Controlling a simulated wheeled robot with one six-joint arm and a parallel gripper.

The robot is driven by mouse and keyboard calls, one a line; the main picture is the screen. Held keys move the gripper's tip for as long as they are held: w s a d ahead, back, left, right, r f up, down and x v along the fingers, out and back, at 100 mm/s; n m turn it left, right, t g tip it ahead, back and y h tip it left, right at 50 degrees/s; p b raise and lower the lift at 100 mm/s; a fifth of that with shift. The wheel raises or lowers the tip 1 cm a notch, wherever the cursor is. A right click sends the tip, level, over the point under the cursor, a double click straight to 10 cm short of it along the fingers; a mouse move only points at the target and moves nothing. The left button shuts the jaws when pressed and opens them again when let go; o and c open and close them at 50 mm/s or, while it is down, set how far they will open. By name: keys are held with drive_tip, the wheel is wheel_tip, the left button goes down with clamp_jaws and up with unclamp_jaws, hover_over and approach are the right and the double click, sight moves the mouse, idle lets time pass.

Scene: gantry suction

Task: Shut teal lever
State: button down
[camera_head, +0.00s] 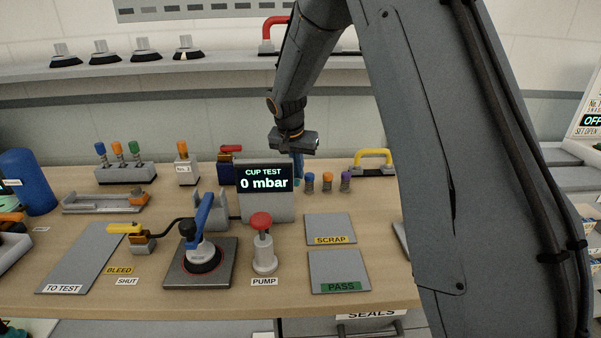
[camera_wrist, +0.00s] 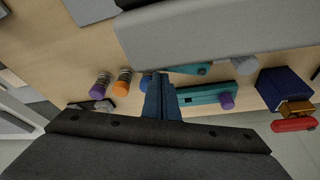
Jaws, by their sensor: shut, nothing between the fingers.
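A teal lever part (camera_wrist: 190,69) lies behind the grey display housing in the wrist view, next to a teal bar (camera_wrist: 208,96) with a purple knob. Which teal piece is the handle is hard to tell. In the head view the display (camera_head: 265,179) hides this teal part. My gripper (camera_wrist: 160,88) is shut and empty, its dark blue fingers pointing at the left ends of the teal pieces. Whether they touch is unclear. In the head view my gripper (camera_head: 298,170) hangs just behind the display's right edge.
Blue, orange and purple pegs (camera_head: 327,180) stand just right of my gripper. A yellow-handled clamp (camera_head: 373,158) is further right. A dark blue block with a red handle (camera_head: 230,149) stands left of the display. The red pump button (camera_head: 261,222) is in front.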

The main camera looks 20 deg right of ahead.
drive_tip(key=m+b, duration=0.1)
drive_tip(key=s+m+b, duration=0.1)
drive_tip(key=m+b, duration=0.1)
drive_tip(key=shift+s+a+f+g+h, duration=0.15)
drive_tip(key=shift+s+a+g+h, duration=0.15)
drive_tip(key=shift+a+g+h, duration=0.1)
drive_tip(key=shift+s+a, duration=0.15)
drive_tip(key=shift+s, duration=0.15)
drive_tip(key=shift+s+a, duration=0.1)
